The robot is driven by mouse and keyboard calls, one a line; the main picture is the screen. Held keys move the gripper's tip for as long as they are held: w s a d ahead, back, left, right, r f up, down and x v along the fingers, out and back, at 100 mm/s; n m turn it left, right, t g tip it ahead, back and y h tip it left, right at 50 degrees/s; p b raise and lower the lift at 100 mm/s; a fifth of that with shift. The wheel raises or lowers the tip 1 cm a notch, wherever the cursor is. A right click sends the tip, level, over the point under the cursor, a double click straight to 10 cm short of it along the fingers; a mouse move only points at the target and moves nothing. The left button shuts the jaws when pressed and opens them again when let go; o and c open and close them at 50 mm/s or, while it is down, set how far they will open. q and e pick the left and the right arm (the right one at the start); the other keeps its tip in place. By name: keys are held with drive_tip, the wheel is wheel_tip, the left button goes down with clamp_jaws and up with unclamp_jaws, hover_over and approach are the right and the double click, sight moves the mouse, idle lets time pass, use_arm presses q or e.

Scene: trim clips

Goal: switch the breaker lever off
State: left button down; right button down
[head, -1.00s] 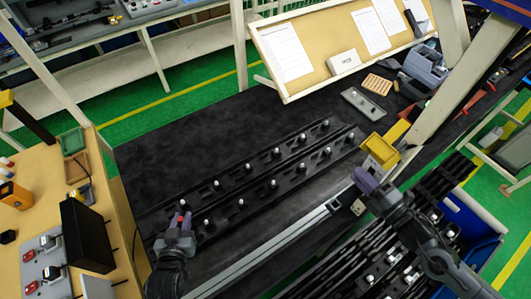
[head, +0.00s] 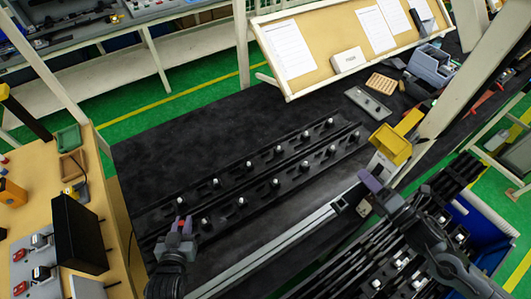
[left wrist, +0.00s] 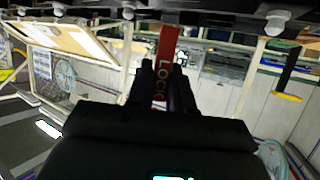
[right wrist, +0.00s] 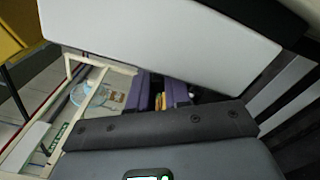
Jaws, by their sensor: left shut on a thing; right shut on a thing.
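My left gripper (head: 182,226) is shut on a red tag lettered LOCK, which stands up between the dark fingers in the left wrist view (left wrist: 166,62). It is over the near left end of the black rail with white-topped clips (head: 240,202). My right gripper (head: 370,182) is closed near the yellow bin; its purple fingers show in the right wrist view (right wrist: 160,92), and what they grip is hard to make out. Two grey units with black handles and red parts (head: 40,242) (head: 42,273) sit on the left bench; which is the breaker, and its lever position, I cannot tell.
A black box (head: 80,232) stands on the wooden left bench (head: 105,190), beside the grey units. A yellow bin (head: 390,145) is right of the dark table (head: 180,140). A blue crate (head: 490,225) with black rails is at lower right. The dark table's far left is clear.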

idle(0.3)
drive_tip(key=c, duration=1.4)
unclamp_jaws()
drive_tip(key=shift+c, duration=0.2)
drive_tip(key=shift+s+d, duration=0.1)
drive_tip(key=shift+s, duration=0.05)
